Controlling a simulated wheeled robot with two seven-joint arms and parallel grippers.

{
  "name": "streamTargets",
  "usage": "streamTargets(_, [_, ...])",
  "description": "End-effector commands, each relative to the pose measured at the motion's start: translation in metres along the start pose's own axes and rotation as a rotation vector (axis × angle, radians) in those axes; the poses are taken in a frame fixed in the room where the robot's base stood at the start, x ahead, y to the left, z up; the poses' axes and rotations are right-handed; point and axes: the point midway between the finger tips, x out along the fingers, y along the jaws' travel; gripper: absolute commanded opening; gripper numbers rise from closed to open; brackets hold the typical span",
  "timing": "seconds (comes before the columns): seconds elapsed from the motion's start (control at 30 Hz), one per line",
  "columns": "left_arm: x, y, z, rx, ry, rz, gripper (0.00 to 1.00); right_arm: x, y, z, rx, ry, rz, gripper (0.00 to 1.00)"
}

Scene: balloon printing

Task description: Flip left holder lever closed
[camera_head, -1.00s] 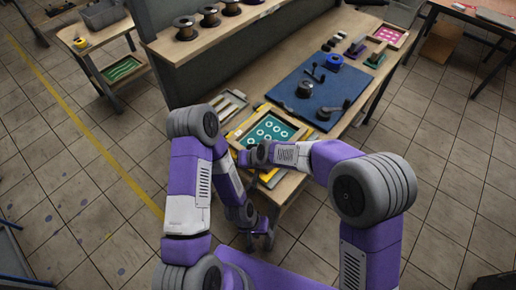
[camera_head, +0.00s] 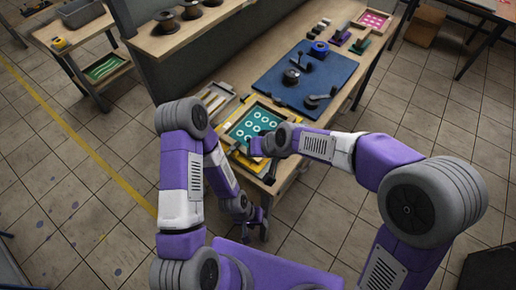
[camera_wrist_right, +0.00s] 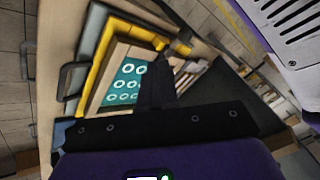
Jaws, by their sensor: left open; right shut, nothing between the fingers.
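The screen frame (camera_head: 280,110), wood around a teal sheet with white rings, lies on a yellow base near the table's front left. In the right wrist view the frame (camera_wrist_right: 112,58) and yellow base (camera_wrist_right: 98,42) show tilted, with a small clamp-like part (camera_wrist_right: 183,46) at the base's corner. I cannot tell which part is the left holder lever. My right gripper (camera_wrist_right: 157,85) is shut and empty, over or in front of the frame; its wrist hides part of the frame in the head view. My left gripper (camera_head: 254,214) is open and empty, low beside the table's front end.
A tray (camera_head: 215,98) lies left of the frame. Spools (camera_head: 167,22) stand on the raised shelf. Floor is clear in front of the side bench.

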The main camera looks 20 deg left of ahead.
Motion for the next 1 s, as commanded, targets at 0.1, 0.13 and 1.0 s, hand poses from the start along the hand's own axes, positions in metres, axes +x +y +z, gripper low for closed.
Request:
streamTargets(0.1, [-0.002,0.001,0.0,0.0,0.0,0.0,0.43,-0.017,0.0,0.0,0.0,0.001,0.001,0.0])
streamTargets(0.13, [-0.002,0.001,0.0,0.0,0.0,0.0,0.43,-0.02,0.0,0.0,0.0,0.001,0.001,0.0])
streamTargets(1.0, [-0.002,0.001,0.0,0.0,0.0,0.0,0.43,-0.01,0.033,0.013,0.056,-0.017,0.032,0.0])
